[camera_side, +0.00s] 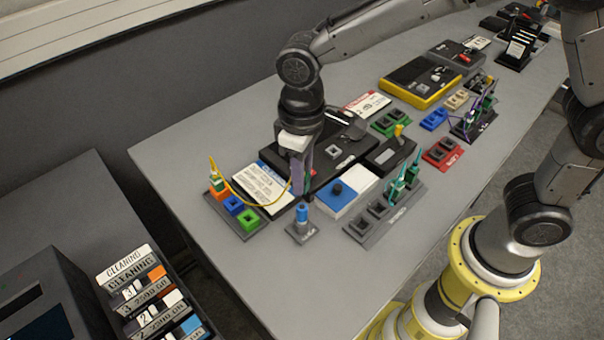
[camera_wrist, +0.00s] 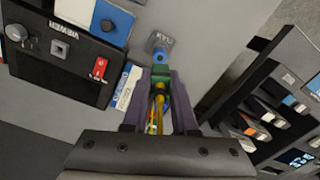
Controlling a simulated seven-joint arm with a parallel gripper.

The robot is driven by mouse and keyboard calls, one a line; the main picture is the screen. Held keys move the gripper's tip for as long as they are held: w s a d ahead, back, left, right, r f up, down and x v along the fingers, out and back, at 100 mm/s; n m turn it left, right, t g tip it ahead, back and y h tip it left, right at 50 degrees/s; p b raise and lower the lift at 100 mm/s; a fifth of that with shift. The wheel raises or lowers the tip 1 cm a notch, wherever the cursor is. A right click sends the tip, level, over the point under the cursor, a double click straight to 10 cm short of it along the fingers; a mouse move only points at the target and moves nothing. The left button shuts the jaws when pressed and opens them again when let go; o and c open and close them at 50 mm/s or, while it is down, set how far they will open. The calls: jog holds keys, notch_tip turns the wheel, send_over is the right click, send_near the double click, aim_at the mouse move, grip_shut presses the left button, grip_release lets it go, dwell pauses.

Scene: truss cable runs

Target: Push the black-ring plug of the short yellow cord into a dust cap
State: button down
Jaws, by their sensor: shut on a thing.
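My gripper (camera_side: 298,190) is low over the table in the side view, beside the large black box. It is shut on a plug of the yellow cord (camera_side: 262,204). A small blue cylinder on a grey stand (camera_side: 301,213), possibly the dust cap, is just in front of my gripper. It also shows beyond the fingertips in the wrist view (camera_wrist: 160,53). The plug seems apart from it.
A strip with blue and green sockets (camera_side: 248,219) lies left of my gripper. A blue-white box (camera_side: 343,197) and a grey strip with green plugs (camera_side: 378,209) stand to the right. The large black box (camera_side: 335,152) is behind. The front left table is clear.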

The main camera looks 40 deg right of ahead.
jog(key=w+a+m, duration=0.4)
jog(key=w+a, duration=0.1)
jog(key=w, duration=0.1)
jog(key=shift+w+a+f, duration=0.4)
jog(key=shift+w+f, duration=0.05)
jog(key=shift+f, duration=1.15)
jog(key=shift+w+a+f, duration=0.45)
jog(key=shift+f, duration=1.2)
jog(key=shift+w+a+f, duration=0.4)
jog(key=shift+w+f, duration=0.05)
jog(key=shift+f, duration=1.15)
jog(key=shift+f, duration=0.85)
jog(key=c, duration=0.6)
grip_release()
jog(key=shift+r, duration=2.5)
